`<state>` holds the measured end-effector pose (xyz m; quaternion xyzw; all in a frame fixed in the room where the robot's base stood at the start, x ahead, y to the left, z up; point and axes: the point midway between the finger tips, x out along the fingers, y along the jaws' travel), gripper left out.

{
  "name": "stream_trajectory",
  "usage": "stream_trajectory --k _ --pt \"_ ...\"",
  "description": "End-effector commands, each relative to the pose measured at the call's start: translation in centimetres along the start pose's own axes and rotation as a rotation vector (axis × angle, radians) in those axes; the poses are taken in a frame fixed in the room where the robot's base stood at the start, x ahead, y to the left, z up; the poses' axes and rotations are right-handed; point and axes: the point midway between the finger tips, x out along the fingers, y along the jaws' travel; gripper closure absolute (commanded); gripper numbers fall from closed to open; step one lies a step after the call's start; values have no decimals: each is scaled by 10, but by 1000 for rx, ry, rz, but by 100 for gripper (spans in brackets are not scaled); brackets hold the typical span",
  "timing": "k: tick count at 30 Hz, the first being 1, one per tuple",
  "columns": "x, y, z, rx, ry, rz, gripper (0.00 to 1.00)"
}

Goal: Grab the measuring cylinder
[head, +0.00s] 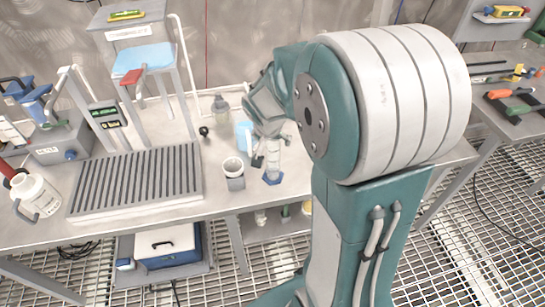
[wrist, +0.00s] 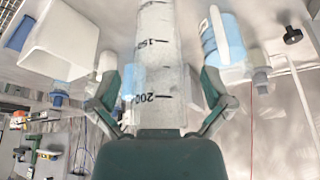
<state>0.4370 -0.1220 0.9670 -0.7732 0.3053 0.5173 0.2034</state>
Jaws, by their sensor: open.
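The measuring cylinder (head: 273,160) is clear with a blue six-sided base and stands upright near the front edge of the steel table (head: 213,200). In the wrist view the cylinder (wrist: 158,55) fills the middle, with dark scale marks and the number 200 showing. My gripper (head: 266,138) is at the cylinder's upper part. In the wrist view my gripper (wrist: 161,92) is open, with one finger on each side of the cylinder. Gaps show between the fingers and the cylinder. My arm hides some of the table to the right.
A white cup (head: 233,167) stands close left of the cylinder. A blue container (head: 244,134) and a grey bottle (head: 221,108) stand behind. A ribbed rack (head: 137,180) and a white jug (head: 37,193) are farther left. Tools (head: 515,98) lie on the right bench.

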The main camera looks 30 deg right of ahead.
Motion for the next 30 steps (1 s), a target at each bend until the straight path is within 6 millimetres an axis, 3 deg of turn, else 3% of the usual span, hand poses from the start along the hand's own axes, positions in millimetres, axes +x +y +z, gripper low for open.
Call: stream_trajectory --k 4,9,11,23,30 --pt "0 0 0 0 1 0 0" --pt "0 0 0 0 0 0 76" --pt "0 0 0 0 0 0 100" --pt "-2 0 0 0 -1 1 100" --pt "-29 0 -12 0 5 -2 100"
